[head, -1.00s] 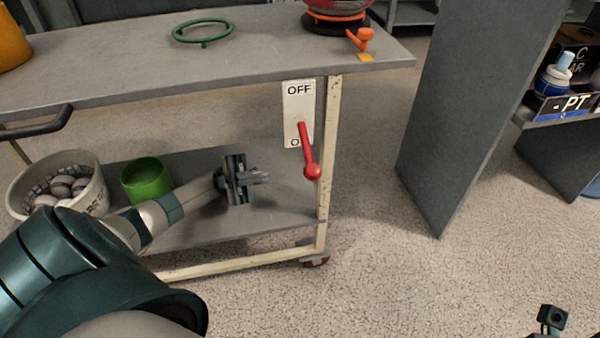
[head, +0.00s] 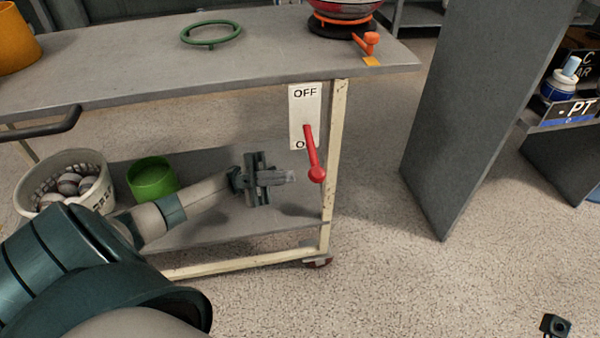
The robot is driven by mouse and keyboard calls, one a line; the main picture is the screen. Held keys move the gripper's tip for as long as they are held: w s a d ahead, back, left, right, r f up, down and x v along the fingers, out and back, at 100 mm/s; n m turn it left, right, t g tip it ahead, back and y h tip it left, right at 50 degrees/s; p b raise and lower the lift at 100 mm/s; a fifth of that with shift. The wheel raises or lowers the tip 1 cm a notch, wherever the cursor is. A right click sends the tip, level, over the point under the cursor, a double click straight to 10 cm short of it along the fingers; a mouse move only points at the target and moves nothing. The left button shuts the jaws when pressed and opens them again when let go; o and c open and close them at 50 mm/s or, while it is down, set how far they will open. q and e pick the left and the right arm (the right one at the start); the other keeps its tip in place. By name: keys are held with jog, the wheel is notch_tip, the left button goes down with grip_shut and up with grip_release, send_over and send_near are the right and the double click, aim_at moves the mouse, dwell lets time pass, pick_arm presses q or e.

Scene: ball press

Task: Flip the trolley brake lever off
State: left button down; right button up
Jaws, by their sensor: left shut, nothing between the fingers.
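The trolley (head: 230,70) stands in front of me with a grey top and cream legs. Its red brake lever (head: 313,155) hangs from a white plate (head: 303,105) by the right front leg. The plate reads OFF at the top, and its lower label is partly covered by the lever. The lever points down, its round knob at the lower end. My left gripper (head: 288,176) is shut and empty, left of the knob and apart from it in the picture. My right gripper does not show clearly; only a small dark part is at the bottom right corner.
A basket of balls (head: 105,200) and a green container (head: 152,178) are on the lower shelf. A green ring (head: 211,34) and an orange-handled device (head: 371,40) are on top. A grey panel (head: 465,110) stands right, with open floor between.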

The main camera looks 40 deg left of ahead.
aim_at(312, 151)
pick_arm(q)
jog(key=x, duration=0.6)
jog(key=shift+d, duration=0.15)
jog(key=shift+r, duration=0.1)
